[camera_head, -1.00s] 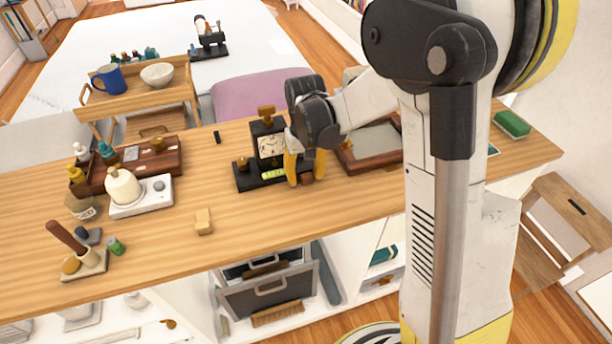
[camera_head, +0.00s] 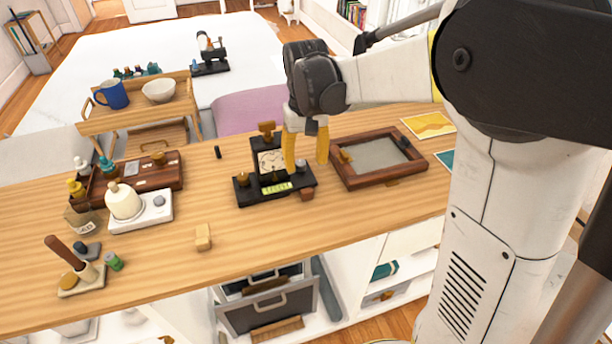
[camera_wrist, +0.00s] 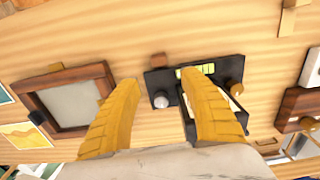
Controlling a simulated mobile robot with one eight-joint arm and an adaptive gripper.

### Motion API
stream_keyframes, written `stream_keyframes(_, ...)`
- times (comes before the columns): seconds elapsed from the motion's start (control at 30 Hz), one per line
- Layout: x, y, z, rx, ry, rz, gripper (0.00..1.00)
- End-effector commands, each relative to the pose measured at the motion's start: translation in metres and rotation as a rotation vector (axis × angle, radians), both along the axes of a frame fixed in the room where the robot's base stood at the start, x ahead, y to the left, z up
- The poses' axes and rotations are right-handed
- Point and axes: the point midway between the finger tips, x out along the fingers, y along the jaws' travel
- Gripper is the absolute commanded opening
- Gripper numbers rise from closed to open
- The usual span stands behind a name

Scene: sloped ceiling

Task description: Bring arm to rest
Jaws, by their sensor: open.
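My gripper (camera_head: 306,150) has yellow fingers spread apart with nothing between them. It hangs above the counter, just over the right end of a black device (camera_head: 252,194) with an upright dial plate. In the wrist view my gripper's fingers (camera_wrist: 155,105) point down at the counter, with the black device (camera_wrist: 160,86) partly behind the right finger. My white and dark arm reaches in from the right in the head view and covers the right end of the counter.
A wooden framed tray (camera_head: 388,182) lies right of my gripper. A small tan block (camera_head: 203,237) lies front left. A white scale (camera_head: 152,212) with a cream bottle and a brown box (camera_head: 165,172) stand further left. Bare counter lies between the block and the device.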

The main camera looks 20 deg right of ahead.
Motion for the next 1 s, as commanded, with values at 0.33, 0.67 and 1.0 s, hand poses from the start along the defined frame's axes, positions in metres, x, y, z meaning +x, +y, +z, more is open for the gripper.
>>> stream_keyframes(0.33,-0.004,0.0,0.018,0.0,-0.008,0.0,0.51)
stream_keyframes(0.67,-0.079,0.0,0.061,0.001,-0.244,-0.002,0.51)
stream_keyframes(1.0,-0.162,-0.001,0.06,0.001,-0.538,-0.004,0.51)
